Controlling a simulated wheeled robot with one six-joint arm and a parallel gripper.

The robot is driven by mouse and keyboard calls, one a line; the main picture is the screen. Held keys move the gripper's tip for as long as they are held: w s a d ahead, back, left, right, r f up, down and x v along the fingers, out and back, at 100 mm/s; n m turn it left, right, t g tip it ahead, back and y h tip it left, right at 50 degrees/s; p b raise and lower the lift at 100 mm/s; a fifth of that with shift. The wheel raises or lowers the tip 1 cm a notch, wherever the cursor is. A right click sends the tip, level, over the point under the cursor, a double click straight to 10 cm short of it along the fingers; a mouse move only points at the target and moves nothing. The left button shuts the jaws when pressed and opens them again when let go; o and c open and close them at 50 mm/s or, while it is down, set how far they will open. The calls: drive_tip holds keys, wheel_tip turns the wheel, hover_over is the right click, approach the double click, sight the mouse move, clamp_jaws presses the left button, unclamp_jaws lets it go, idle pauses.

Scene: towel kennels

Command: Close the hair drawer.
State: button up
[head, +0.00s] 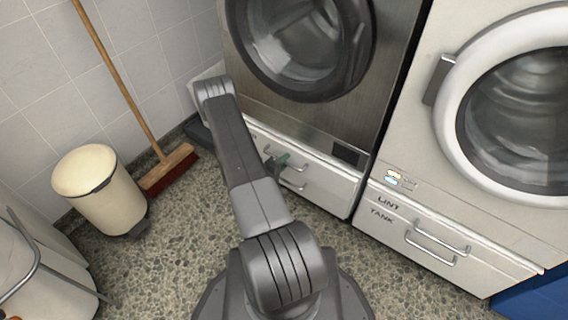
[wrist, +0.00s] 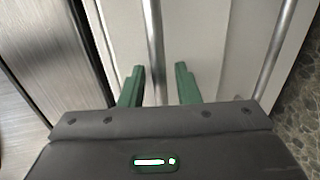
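The white drawer front (head: 325,188) is low under the dark-fronted machine on the left. It carries two metal bars, an upper one and a lower one (head: 293,185). My arm hides most of its label and its left part, and I cannot tell how far it stands out. My gripper (head: 281,161) is at the bars, with its green fingers partly hidden. In the wrist view, my gripper (wrist: 159,72) has its fingers apart, with one metal bar (wrist: 154,40) running between them. I cannot tell whether they touch it. The second bar (wrist: 272,55) is to the right.
A white machine (head: 400,140) with a lint tank front (head: 385,222) stands at right. A broom (head: 118,80) leans on the tiled wall near a cream bin (head: 108,200). A blue object (head: 535,300) is at lower right. Speckled floor (head: 180,255) is clear left of me.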

drive_tip(key=shift+w, duration=0.1)
clamp_jaws()
drive_tip(key=shift+r+b+x, duration=0.2)
drive_tip(key=shift+b+x, duration=0.4)
drive_tip(key=shift+x, duration=0.4)
unclamp_jaws()
drive_tip(key=shift+w, duration=0.1)
drive_tip(key=p+v, duration=0.3)
drive_tip(key=v, duration=1)
drive_tip(key=shift+s+a, duration=0.2)
drive_tip(key=shift+s, duration=0.15)
drive_tip(key=shift+w, duration=0.1)
